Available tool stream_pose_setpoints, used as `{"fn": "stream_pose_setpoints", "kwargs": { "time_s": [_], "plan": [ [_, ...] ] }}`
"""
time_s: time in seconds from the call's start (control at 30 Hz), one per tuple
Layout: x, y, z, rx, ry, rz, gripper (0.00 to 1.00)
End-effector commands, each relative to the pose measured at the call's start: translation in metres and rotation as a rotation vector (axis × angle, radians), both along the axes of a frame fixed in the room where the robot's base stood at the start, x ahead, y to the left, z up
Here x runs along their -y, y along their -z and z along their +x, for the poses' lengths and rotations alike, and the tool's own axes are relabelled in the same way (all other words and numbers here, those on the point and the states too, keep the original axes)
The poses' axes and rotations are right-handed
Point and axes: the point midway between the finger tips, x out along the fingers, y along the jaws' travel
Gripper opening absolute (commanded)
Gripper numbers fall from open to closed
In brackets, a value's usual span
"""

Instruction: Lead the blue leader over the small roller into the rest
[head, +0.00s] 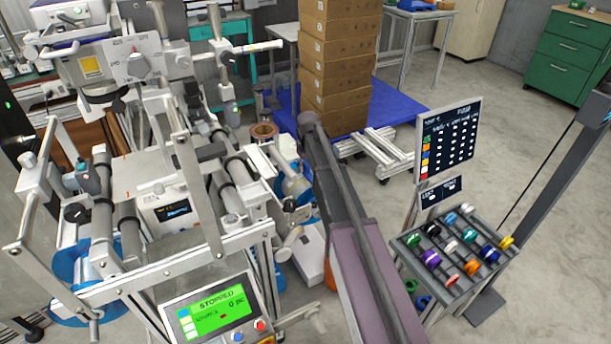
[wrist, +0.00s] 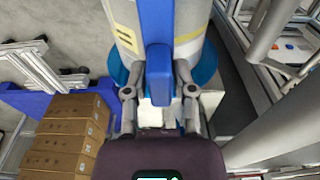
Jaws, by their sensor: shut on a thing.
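In the wrist view my gripper (wrist: 159,92) is shut on the blue leader (wrist: 156,24), a flat blue strip that runs up from between the two fingers to the top edge. Behind it is a pale reel (wrist: 189,32) with blue-teal flanges. In the head view the reel (head: 296,187) stands at the right side of the machine, just left of my arm. My gripper is hidden there behind my own arm, and I cannot make out the leader. I cannot tell for certain which parts are the small roller and the rest.
The machine (head: 168,259) has several dark rollers and bars close by on the left. Stacked boxes (head: 338,65) stand on a blue pallet (head: 392,100) behind. A rack of coloured spools (head: 452,252) and a sign board (head: 447,140) stand right. Open floor lies farther right.

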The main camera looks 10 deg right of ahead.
Motion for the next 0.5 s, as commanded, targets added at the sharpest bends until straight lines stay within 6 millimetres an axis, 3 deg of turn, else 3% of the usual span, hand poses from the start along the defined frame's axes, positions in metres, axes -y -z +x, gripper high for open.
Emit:
{"fn": "stream_pose_setpoints", "kwargs": {
  "time_s": [0.5],
  "plan": [
    [-0.0002, -0.0081, -0.0001, 0.0, 0.0, 0.0, 0.0]
  ]
}}
